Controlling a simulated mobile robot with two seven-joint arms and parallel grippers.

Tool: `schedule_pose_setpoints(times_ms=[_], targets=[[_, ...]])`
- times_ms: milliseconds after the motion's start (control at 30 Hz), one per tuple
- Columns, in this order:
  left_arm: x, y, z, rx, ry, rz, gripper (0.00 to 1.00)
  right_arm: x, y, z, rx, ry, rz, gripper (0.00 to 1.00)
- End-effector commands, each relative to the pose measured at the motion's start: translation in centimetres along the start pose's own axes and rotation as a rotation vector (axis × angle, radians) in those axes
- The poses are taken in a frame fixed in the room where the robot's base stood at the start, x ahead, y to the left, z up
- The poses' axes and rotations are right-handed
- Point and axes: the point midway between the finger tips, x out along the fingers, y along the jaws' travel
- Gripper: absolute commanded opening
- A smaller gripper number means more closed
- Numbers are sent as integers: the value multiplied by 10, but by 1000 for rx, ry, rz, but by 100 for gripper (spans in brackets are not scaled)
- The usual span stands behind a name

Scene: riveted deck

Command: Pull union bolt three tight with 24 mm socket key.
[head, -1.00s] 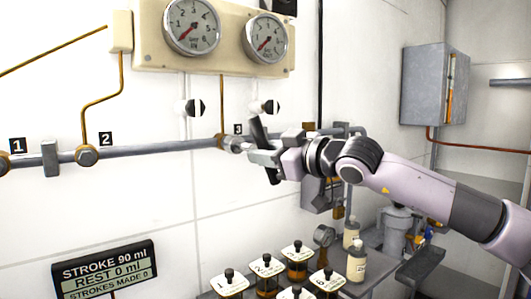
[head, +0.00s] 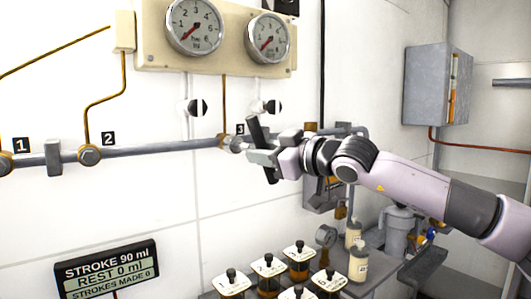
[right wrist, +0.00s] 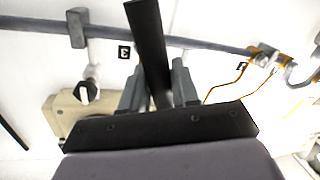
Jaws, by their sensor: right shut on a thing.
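Union bolt three (head: 226,143) sits on the grey pipe (head: 166,147) under the label 3. The socket key (head: 263,148) has a black bar handle that slants across in front of the bolt; its socket end points toward the bolt. Whether it is fully seated cannot be told. My right gripper (head: 268,158) is shut on the key's handle. In the right wrist view, the black handle (right wrist: 148,45) stands between the two grey fingers of my gripper (right wrist: 158,90), and the socket end is hidden. My left gripper is not in view.
Union bolts one (head: 5,163) and two (head: 89,155) lie along the pipe to the left. A gauge panel (head: 150,45) is above. Lidded jars (head: 268,268) and bottles stand on a bench below. A display (head: 107,268) reads stroke 90 ml, rest 0 ml, strokes made 0.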

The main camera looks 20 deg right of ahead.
Motion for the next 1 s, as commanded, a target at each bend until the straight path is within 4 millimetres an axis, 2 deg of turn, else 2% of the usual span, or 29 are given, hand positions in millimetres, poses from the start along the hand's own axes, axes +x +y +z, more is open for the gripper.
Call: schedule_pose_setpoints(times_ms=[1000], targets=[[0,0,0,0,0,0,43,14,5,-2,-3,5,5,0]])
